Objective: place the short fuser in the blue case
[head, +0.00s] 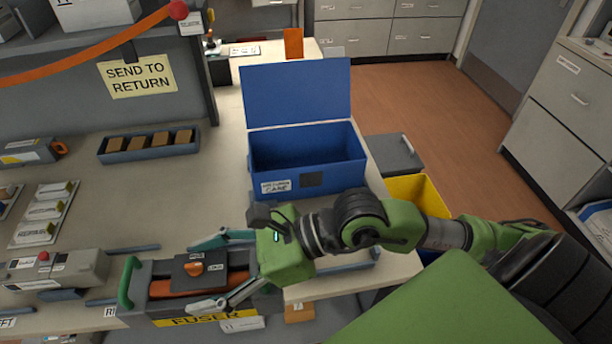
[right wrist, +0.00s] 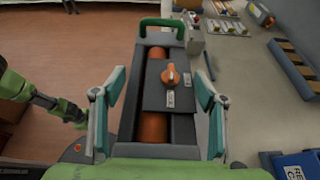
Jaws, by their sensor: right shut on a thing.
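The fuser (head: 160,289) is a dark grey unit with an orange roller, an orange knob on top, a green end handle and a yellow FUSER label. My right gripper (head: 190,278) has its fingers along both long sides, shut on it. The right wrist view shows the fuser (right wrist: 155,125) lengthwise between the fingers (right wrist: 160,75). It lies over the table's front edge; I cannot tell if it is lifted clear. The blue case (head: 345,178) stands behind, lid raised, its visible inside empty. A green arm, likely my left, shows in the right wrist view; its jaws are unclear.
A grey unit with a red knob (head: 85,266) stands left of the fuser. A tray of brown blocks (head: 150,155) lies left of the case. A yellow bin (head: 412,187) stands right of the table. The table between tray and case is clear.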

